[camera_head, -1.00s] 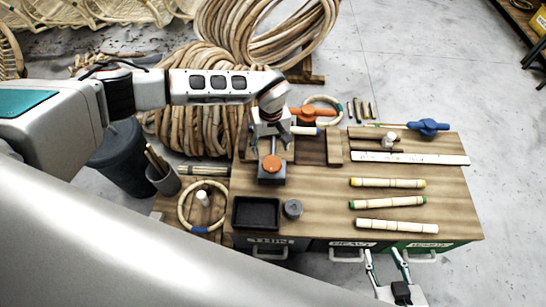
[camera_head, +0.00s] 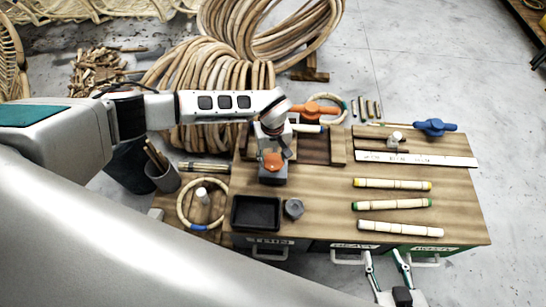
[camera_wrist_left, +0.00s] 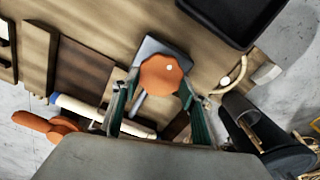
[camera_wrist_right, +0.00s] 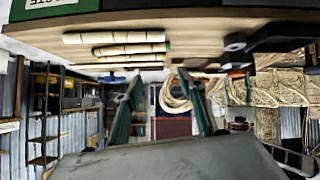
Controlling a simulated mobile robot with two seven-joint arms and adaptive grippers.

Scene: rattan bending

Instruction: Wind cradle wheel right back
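An orange octagonal wheel (camera_wrist_left: 163,75) sits on a grey block in the left wrist view, between the green finger pads of my left gripper (camera_wrist_left: 155,105). That gripper is open, and I cannot tell whether its pads touch the wheel. In the head view the wheel (camera_head: 272,161) shows just in front of my left gripper (camera_head: 276,138). A second orange handle (camera_head: 316,112) stands behind it, with a pale rattan rod (camera_wrist_left: 75,107) beside it in the left wrist view. My right gripper (camera_head: 389,272) is open and empty in front of the bench; its pads also show in the right wrist view (camera_wrist_right: 165,105).
A black tray (camera_head: 256,228) and a small grey cylinder (camera_head: 293,209) stand near the bench's front. Several rattan rods (camera_head: 392,204) lie at the right, with a white ruler (camera_head: 415,159) and a blue handle (camera_head: 435,127) behind. A rattan ring (camera_head: 182,205) is at the left.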

